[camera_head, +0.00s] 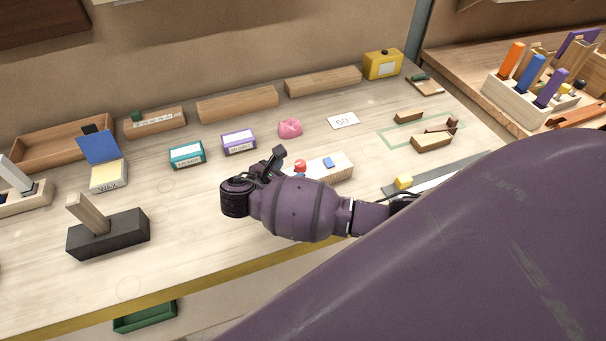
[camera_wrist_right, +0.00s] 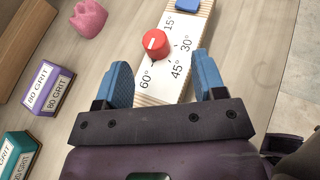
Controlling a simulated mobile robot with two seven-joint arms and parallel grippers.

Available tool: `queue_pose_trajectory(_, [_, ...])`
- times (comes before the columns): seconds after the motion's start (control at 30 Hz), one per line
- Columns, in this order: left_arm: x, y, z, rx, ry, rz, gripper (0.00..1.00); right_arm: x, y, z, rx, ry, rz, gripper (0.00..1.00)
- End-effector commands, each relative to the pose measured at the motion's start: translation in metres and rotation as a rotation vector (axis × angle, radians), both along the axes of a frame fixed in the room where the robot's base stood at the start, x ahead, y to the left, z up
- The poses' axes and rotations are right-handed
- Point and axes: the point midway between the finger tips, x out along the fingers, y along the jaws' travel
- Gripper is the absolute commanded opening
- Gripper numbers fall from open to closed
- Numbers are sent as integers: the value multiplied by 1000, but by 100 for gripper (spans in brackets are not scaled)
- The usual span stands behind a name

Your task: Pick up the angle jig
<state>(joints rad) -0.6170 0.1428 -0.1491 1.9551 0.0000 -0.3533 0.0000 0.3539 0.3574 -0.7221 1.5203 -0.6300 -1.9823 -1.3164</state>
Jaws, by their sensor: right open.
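The angle jig is a pale wooden block with a red knob, a blue piece and angle marks from 15° to 60°. In the head view the jig (camera_head: 340,173) lies on the workbench, partly hidden behind my right gripper (camera_head: 277,162). In the right wrist view the jig (camera_wrist_right: 181,62) runs upward from between the two blue fingers. My right gripper (camera_wrist_right: 164,72) is open, its fingers on either side of the jig's near end. Whether they touch it cannot be told. My left gripper is not in view.
A purple-labelled grit box (camera_head: 239,143), a teal grit box (camera_head: 187,155) and a pink lump (camera_head: 290,128) stand behind and left of the jig. A black block with a wooden handle (camera_head: 108,235) is at left front. A strip with a yellow piece (camera_head: 404,182) lies to the right.

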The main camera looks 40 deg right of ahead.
Motion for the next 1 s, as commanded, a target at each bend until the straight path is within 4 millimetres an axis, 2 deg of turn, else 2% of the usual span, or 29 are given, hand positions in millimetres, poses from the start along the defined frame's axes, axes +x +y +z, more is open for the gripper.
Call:
queue_pose_trajectory(0.4, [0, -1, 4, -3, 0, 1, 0, 18, -40, -19, 0, 1, -1, 64])
queue_pose_trajectory(0.7, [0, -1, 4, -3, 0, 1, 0, 19, -43, -20, 0, 1, -1, 64])
queue_pose_trajectory(0.77, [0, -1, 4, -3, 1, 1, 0, 19, -43, -20, 0, 1, -1, 56])
queue_pose_trajectory(1.0, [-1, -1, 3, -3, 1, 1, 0, 19, -43, -20, 0, 1, -1, 19])
